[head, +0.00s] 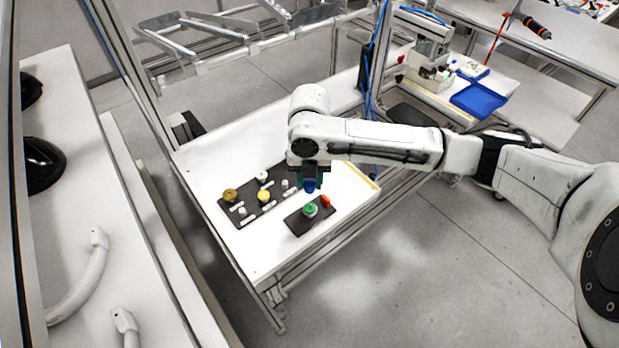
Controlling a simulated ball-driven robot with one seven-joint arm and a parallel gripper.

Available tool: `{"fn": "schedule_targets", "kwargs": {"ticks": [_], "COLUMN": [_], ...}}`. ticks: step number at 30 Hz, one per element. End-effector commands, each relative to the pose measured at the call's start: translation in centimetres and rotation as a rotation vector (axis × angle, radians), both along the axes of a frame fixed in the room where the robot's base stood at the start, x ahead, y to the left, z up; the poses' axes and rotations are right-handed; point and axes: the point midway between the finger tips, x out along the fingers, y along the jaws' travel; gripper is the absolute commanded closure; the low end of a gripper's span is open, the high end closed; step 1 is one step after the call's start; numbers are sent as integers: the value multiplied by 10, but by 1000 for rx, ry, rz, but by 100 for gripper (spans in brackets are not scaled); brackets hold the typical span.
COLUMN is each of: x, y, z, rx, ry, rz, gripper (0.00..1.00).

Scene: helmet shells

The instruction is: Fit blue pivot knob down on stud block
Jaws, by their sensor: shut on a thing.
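My gripper (309,184) points down over the white table and is shut on the blue pivot knob (310,188). Only a small part of the knob shows below the fingers. In the picture, the knob is just above a green round piece (309,211) on a small dark board; I cannot tell the height between them. A larger dark board (234,217) lies to the left, with small white upright pieces, one at its front left (242,211) and one near my gripper (285,184). I cannot tell which piece is the stud block.
The larger board also bears a gold knob (230,194), a yellow knob (264,196), a white round piece (262,175) and white labels. The table's (215,150) back left and front are clear.

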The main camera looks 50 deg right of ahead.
Motion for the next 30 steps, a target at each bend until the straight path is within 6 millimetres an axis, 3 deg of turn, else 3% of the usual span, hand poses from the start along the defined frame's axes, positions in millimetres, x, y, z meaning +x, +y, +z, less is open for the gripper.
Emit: {"fn": "schedule_targets", "kwargs": {"ticks": [15,30], "x": [0,0], "y": [0,0], "z": [-46,-51], "rx": [0,0], "ry": [0,0], "rz": [-1,-1], "gripper": [94,94]}}
